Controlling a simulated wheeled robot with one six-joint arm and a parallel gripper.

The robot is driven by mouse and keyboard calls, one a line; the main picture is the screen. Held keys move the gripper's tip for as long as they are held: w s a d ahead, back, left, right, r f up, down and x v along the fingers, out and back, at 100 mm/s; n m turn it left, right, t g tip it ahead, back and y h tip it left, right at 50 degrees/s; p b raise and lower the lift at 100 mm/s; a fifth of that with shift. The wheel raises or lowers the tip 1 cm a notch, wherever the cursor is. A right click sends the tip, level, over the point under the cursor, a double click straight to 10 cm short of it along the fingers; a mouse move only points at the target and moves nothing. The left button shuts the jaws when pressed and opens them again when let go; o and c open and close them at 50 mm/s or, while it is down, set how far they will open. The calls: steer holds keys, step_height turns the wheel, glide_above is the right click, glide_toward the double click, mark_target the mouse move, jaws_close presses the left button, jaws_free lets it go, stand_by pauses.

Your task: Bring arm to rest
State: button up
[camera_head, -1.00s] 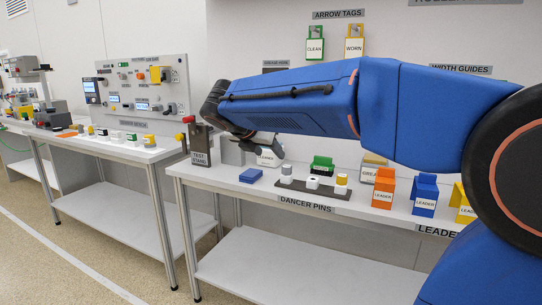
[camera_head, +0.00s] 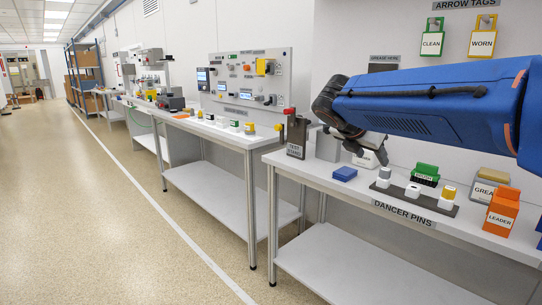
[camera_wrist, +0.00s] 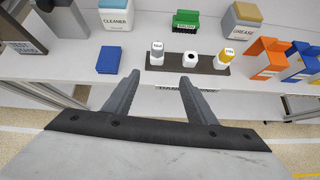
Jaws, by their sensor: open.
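My blue arm (camera_head: 430,105) reaches in from the right in the head view, over the near bench. In the wrist view my gripper (camera_wrist: 158,85) is open, its two grey fingers apart with nothing between them. The fingers point at the front of the bench, toward the dark tray of dancer pins (camera_wrist: 171,67), and appear apart from it. The tray also shows in the head view (camera_head: 440,206).
A blue block (camera_head: 344,174), a green brush (camera_head: 426,173), an orange leader holder (camera_head: 502,213) and a test stand (camera_head: 297,135) stand on the near bench (camera_head: 330,195). A second bench with a panel (camera_head: 251,80) stands beyond. The floor (camera_head: 120,220) at left is clear.

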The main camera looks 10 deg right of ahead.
steer(key=s+a+f+m+y, duration=0.3)
steer(key=s+f+m+y, duration=0.1)
steer(key=s+f+m, duration=0.7)
steer(key=s+a+f+m+g+y, duration=0.1)
steer(key=s+a+f+m+y, duration=0.2)
steer(key=s+f+m, duration=0.9)
steer(key=s+m+y, duration=0.1)
steer(key=s, duration=0.5)
steer(key=shift+s+a+m, duration=0.15)
steer(key=shift+m, duration=0.15)
